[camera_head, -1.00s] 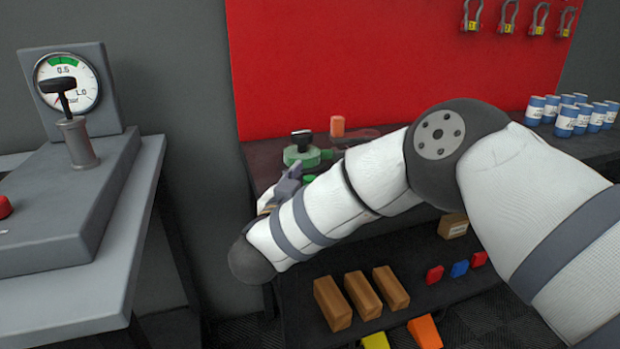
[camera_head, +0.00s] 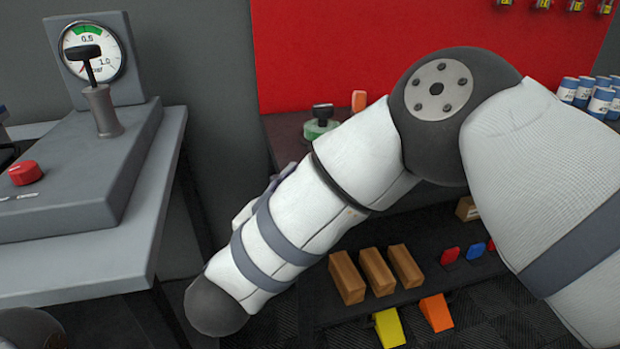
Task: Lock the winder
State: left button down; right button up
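I cannot tell for sure which thing is the winder. A small round green device with a black knob on top (camera_head: 322,122) stands on the dark bench, partly hidden by my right arm. On the left, a grey console (camera_head: 85,165) carries an upright post with a black T-handle (camera_head: 100,95), a round gauge (camera_head: 94,50) and a red button (camera_head: 25,173). My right arm crosses the view from the right. Only a sliver of my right gripper (camera_head: 280,180) shows behind the forearm, with its fingers hidden. My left gripper is not in view.
A red panel (camera_head: 350,50) stands behind the dark bench. An orange block (camera_head: 359,101) sits near the green device, and blue cans (camera_head: 600,100) stand at the right. Brown blocks (camera_head: 377,272) and yellow and orange wedges (camera_head: 436,312) lie low down. A gap separates console table and bench.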

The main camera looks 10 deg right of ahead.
jog(key=shift+c, duration=0.6)
jog(key=shift+w+d+f, duration=0.1)
jog(key=shift+d+f, duration=0.15)
jog(key=shift+d, duration=0.05)
jog(key=c, duration=0.4)
jog(key=d+f+m+y, duration=0.1)
jog(key=d+m+y, duration=0.1)
jog(key=d+m, duration=0.1)
jog(key=d+f+m, duration=0.1)
jog(key=m, duration=0.1)
jog(key=shift+w+d+f+y, duration=0.2)
jog(key=shift+d+f+y, duration=0.1)
jog(key=shift+y, duration=0.1)
grip_shut()
jog(key=s+d+r+m+t+y, duration=0.25)
jog(key=d+m, duration=0.35)
jog(key=m, duration=0.3)
jog(key=shift+h, duration=0.45)
jog(key=x, duration=0.6)
jog(key=b+x, duration=0.1)
jog(key=x, duration=0.2)
jog(key=shift+w+f, duration=0.25)
jog(key=shift+f, duration=0.1)
jog(key=a, duration=0.3)
jog(key=shift+w+a, duration=0.1)
jog(key=shift+w, duration=0.05)
jog(key=shift+a, duration=0.3)
jog(key=shift+a, duration=0.15)
